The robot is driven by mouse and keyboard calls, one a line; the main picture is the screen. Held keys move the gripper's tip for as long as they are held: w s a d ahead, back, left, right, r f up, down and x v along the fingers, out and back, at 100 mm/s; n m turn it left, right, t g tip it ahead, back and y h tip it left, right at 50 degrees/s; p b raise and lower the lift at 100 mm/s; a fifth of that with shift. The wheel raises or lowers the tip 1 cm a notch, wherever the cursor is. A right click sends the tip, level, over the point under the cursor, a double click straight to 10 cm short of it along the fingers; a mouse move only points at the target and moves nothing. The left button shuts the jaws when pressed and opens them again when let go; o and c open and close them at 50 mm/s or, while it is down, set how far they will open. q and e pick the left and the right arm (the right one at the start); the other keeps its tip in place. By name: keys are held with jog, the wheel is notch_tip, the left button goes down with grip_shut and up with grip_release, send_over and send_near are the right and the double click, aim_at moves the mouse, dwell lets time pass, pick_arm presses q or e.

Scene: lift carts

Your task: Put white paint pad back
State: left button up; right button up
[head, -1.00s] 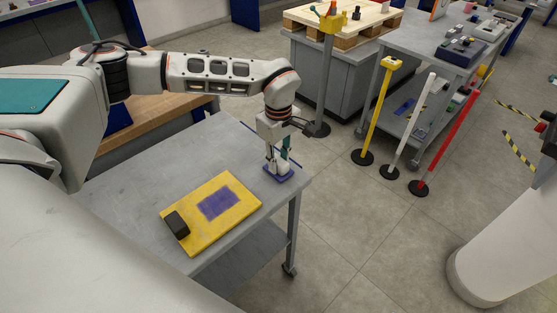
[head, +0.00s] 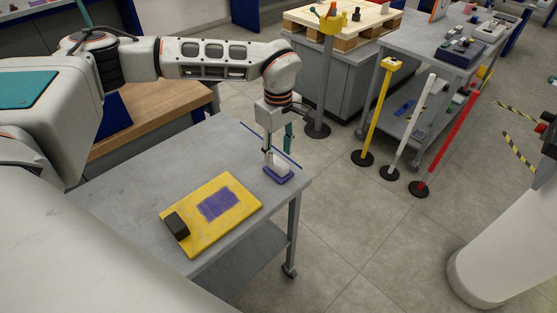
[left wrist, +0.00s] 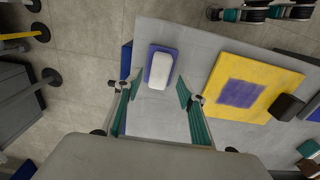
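The white paint pad (head: 277,166) sits on a blue-purple base (head: 284,178) at the far right corner of the grey table. In the left wrist view the white pad (left wrist: 158,75) lies flat on its base (left wrist: 153,52), just beyond the gripper fingers. My left gripper (head: 279,142) hangs just above and behind the pad. Its green-sided fingers are spread apart with nothing between them, as the left wrist view of the gripper (left wrist: 157,90) shows. My right gripper is not in view.
A yellow board (head: 200,235) with a purple patch and a black block (head: 177,224) lies on the grey table (head: 130,195). Yellow, white and red posts (head: 450,145) stand on the floor at right. A grey cart (head: 440,75) stands beyond them.

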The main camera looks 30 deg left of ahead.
aim_at(278, 162)
pick_arm(q)
notch_tip(278, 162, up, 8)
jog(key=shift+s+f, duration=0.1)
jog(key=shift+s, duration=0.05)
dwell(0.6)
